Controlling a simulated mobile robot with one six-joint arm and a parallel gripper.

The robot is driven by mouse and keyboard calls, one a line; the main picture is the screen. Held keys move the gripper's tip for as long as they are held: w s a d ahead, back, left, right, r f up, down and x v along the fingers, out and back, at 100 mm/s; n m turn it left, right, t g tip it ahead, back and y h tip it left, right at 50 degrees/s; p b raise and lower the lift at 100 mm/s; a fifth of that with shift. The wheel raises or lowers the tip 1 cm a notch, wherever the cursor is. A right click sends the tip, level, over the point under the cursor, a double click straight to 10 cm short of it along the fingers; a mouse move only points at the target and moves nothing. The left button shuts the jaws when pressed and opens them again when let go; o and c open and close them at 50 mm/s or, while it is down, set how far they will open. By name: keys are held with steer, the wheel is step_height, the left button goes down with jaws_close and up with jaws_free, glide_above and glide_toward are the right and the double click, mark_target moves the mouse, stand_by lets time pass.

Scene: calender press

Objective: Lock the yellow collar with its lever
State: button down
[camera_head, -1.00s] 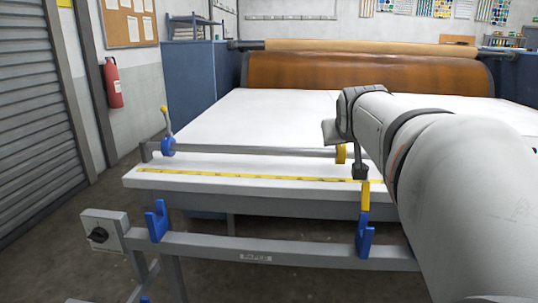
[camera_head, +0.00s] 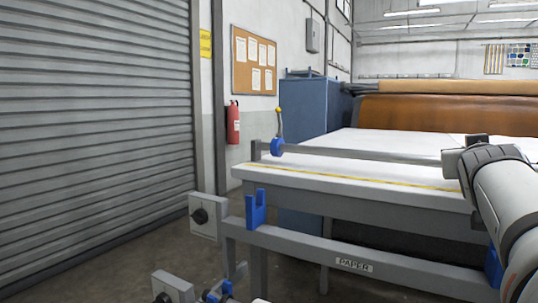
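The yellow collar does not show now; my arm covers the right part of the grey bar (camera_head: 355,152) where it was. At the bar's left end sits a blue collar (camera_head: 277,147). A thin lever (camera_head: 279,125) stands up from it, nearly upright, with a yellow knob on top. My gripper (camera_head: 456,162) is at the right, seen from behind over the bar near the table's front. Its fingertips are hidden, so I cannot tell whether it is open or holds anything.
A white table (camera_head: 330,173) with a yellow measuring strip lies under the bar. In front runs a grey rail (camera_head: 310,246) marked PAPER with a blue bracket (camera_head: 256,209) and a switch box (camera_head: 206,216). A shutter (camera_head: 95,120) stands left; some floor is clear.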

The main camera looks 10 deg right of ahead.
steer(key=shift+f, duration=0.1)
stand_by(0.4)
steer(key=c, duration=1.5)
jaws_free()
steer(key=shift+s, duration=0.1)
step_height(320, 180, up, 10)
steer(key=p, duration=0.9)
